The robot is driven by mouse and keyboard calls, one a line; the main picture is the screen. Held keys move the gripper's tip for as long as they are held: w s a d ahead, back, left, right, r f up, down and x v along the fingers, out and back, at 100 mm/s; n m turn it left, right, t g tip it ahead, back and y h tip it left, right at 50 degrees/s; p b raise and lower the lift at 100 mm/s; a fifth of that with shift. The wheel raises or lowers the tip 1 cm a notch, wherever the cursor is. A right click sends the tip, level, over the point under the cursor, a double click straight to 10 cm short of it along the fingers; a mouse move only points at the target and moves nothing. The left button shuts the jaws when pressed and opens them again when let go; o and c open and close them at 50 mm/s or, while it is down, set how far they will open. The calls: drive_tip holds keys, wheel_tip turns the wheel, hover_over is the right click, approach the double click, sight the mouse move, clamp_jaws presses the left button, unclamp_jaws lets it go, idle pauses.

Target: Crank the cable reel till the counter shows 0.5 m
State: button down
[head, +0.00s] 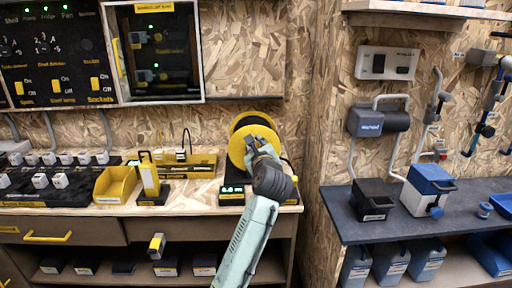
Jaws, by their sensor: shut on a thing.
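The cable reel (238,150) is a yellow disc with a black core, upright at the right end of the wooden workbench. My gripper (252,146) is at the right part of the reel's face, shut on the crank handle, which is mostly hidden behind the fingers. My arm comes up from below and covers the reel's lower right side. The counter (232,190) is a small dark box with lit pale digits at the reel's foot; the digits are too small to read surely.
Left of the reel on the bench (208,208) are a yellow-edged rack (190,170), an upright yellow tool (150,178) and a yellow bin (115,184). A wooden wall edge stands close on the right, with a dark shelf (345,228) beyond.

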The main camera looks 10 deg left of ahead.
drive_tip(key=c, duration=1.3)
unclamp_jaws()
drive_tip(key=shift+c, duration=0.2)
drive_tip(key=shift+s, duration=0.1)
drive_tip(key=v, duration=1.1)
drive_tip(key=shift+s+d, duration=0.15)
drive_tip(key=shift+s, duration=0.25)
